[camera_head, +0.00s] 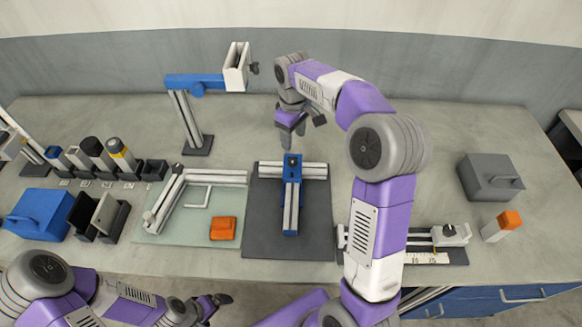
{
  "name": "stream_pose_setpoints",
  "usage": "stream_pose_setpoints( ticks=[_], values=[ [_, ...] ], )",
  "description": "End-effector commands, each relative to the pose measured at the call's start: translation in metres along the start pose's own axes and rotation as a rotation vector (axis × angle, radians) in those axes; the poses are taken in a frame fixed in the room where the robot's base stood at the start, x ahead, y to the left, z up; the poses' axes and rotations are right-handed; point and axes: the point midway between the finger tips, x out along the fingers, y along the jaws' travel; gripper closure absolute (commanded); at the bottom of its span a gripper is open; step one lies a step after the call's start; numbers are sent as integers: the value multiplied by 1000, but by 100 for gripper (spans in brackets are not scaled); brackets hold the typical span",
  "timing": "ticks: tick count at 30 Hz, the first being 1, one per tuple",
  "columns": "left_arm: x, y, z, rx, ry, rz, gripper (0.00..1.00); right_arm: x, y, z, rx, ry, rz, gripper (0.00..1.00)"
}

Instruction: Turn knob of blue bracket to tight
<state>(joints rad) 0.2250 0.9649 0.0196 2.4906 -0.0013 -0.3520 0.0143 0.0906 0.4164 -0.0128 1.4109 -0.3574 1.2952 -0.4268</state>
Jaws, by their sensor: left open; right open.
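A blue bracket (293,177) sits on the dark mat at the middle of the table. It is at the joint of a T of silver aluminium bars (313,171). A small dark knob (293,160) shows on its top; how tight it is cannot be told. My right gripper (301,127) is open, pointing down just beyond the bracket and apart from it. My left gripper (214,302) is open and empty near the table's front edge, at lower left.
A stand with a blue arm (196,82) rises behind, left of my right gripper. A green mat (163,227) holds an L of bars, a hex key and an orange block (223,228). A grey box (490,177) is at right. Several containers stand at left.

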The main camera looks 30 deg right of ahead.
Motion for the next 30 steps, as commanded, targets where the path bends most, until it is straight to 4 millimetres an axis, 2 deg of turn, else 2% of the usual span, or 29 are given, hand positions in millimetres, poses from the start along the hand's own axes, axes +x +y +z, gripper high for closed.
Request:
stream_pose_setpoints(
  ticks=[1,3,11,21,25,30],
  values=[
    [12,-4,0,0,0,0,2,13,0,0,0,1,0,43],
    [17,-6,-1,0,0,0,2,19,0,0,0,1,0,43],
    [26,-9,-1,0,1,0,2,36,0,0,0,-1,-1,43],
    [39,-15,-2,0,1,0,2,87,0,0,0,-2,-1,43],
    [41,-15,-2,0,1,0,2,96,0,0,1,0,0,43],
    [41,-15,-2,0,0,0,2,99,0,0,1,0,0,43]
  ],
)
